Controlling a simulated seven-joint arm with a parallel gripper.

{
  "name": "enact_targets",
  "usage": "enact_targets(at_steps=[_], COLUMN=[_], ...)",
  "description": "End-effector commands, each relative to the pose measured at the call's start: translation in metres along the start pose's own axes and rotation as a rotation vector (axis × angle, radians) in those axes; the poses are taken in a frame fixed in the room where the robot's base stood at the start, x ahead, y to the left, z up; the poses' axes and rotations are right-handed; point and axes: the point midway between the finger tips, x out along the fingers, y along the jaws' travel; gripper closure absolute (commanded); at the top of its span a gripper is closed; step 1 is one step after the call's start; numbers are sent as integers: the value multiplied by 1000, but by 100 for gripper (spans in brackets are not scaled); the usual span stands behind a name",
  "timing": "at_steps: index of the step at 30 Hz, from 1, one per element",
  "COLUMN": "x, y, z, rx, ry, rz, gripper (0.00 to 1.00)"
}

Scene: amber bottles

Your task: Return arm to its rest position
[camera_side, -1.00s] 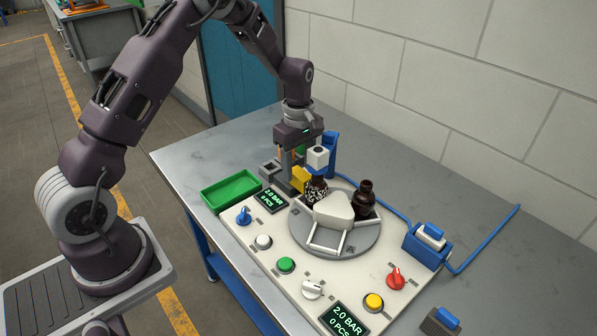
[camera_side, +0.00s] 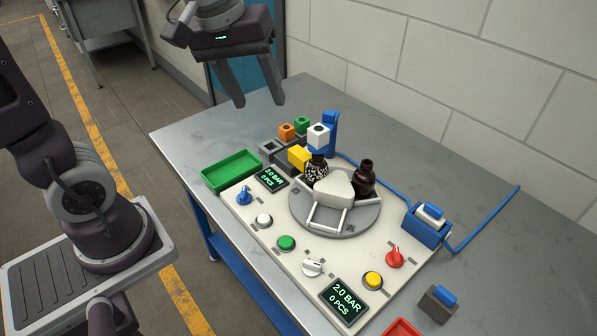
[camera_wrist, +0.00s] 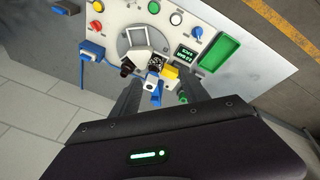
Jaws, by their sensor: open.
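My gripper (camera_side: 257,98) is open and empty, raised above the far left part of the table, with its two fingers pointing down. It also shows in the wrist view (camera_wrist: 150,98), with the work panel beyond its fingers. Two dark amber bottles stand on the round grey turntable (camera_side: 348,222). My gripper is well apart from both bottles.
A green tray (camera_side: 232,171) lies at the table's left edge. Orange (camera_side: 286,132) and green (camera_side: 302,124) blocks stand behind the panel. A blue fixture (camera_side: 428,224) with a blue hose stands at right. Knobs and buttons line the white panel (camera_side: 240,228). A red tray edge (camera_side: 403,328) shows at front.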

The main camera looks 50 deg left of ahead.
Motion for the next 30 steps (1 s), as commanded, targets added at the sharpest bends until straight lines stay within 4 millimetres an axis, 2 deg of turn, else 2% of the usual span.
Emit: enact_targets(at_steps=[1, 3, 6, 9, 13, 30], x=[-20, -35, -41, -41, -41, -41], y=[-11, -27, -47, -59, -62, -62], z=[27, 60, 93, 110, 116, 114], rx=[139, 327, 528, 638, 678, 672], ry=[41, 89, 143, 176, 185, 184], rz=[28, 47, 54, 53, 51, 52], gripper=[47, 47, 47, 47, 47, 47])
